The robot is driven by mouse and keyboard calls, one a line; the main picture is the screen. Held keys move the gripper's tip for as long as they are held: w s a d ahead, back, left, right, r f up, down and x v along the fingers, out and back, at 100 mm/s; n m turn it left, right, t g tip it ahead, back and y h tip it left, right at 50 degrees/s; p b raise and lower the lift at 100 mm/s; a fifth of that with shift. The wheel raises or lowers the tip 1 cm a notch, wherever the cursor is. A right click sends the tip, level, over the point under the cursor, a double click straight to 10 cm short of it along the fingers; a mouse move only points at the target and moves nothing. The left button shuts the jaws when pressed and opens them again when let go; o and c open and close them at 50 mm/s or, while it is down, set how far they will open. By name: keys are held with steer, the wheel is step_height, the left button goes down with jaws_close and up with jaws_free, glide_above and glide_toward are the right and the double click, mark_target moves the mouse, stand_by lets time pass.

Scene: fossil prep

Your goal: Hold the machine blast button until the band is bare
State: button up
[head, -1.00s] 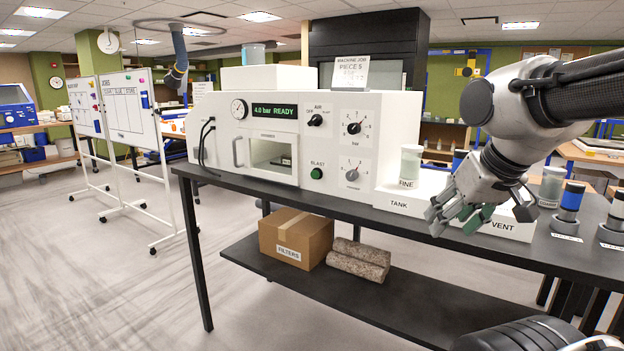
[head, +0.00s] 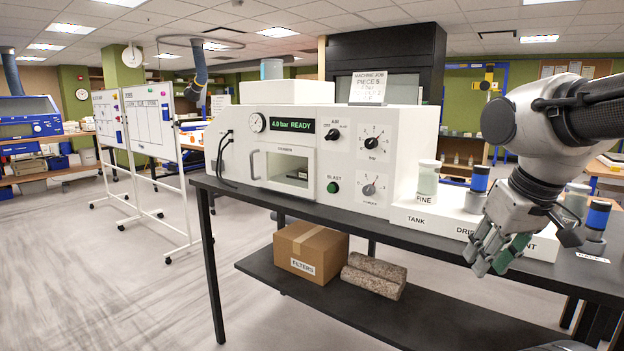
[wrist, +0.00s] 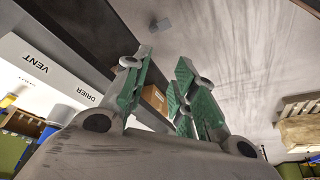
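The white blast machine (head: 300,150) stands on a dark bench. Its green BLAST button (head: 333,187) is on the front, right of the chamber window (head: 285,168). The display (head: 292,125) reads "4.0 bar READY". A small dark piece lies inside the chamber; I cannot make out a band on it. My gripper (head: 490,255) hangs in front of the white tank block at the right, well right of the button and touching nothing I can see. In the wrist view my gripper (wrist: 160,95) has its green-padded fingers apart with nothing between them.
The AIR switch (head: 333,134) and two dials, bar (head: 374,142) and powder (head: 371,189), sit near the button. A FINE jar (head: 428,178) and a blue-banded canister (head: 478,185) stand right of the machine. A FILTERS box (head: 310,250) and stone cylinders (head: 374,275) lie on the lower shelf.

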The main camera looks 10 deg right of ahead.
jaws_close()
stand_by(1.0)
